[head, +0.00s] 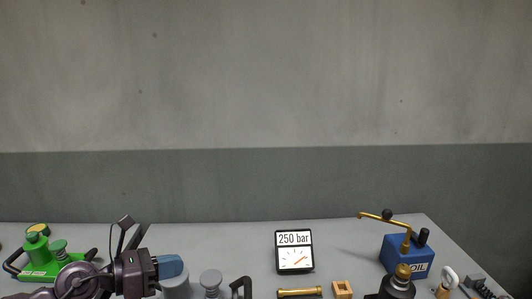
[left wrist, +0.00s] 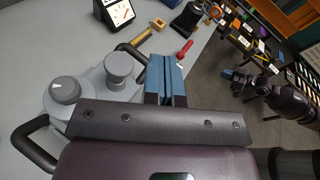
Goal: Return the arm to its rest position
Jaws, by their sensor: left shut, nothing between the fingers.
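My left gripper (head: 180,266) comes in from the left in the head view, low over the grey bench, with its blue fingers pointing right. In the left wrist view its blue fingers (left wrist: 164,78) are together with nothing between them. In that picture they lie just right of a grey knob (left wrist: 121,67) on a grey device with black handles. Whether the fingers touch the device cannot be told. A dark jointed arm with a gripper (left wrist: 280,92) shows at the right of the left wrist view, away from the bench. My right gripper does not show in the head view.
A green device (head: 40,262) stands at the left on the bench (head: 215,237). A gauge marked 250 bar (head: 294,252) stands mid-bench. A blue oil can (head: 408,254) with a brass spout stands at the right. A red-handled tool (left wrist: 184,48) and storage racks (left wrist: 245,30) show in the left wrist view.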

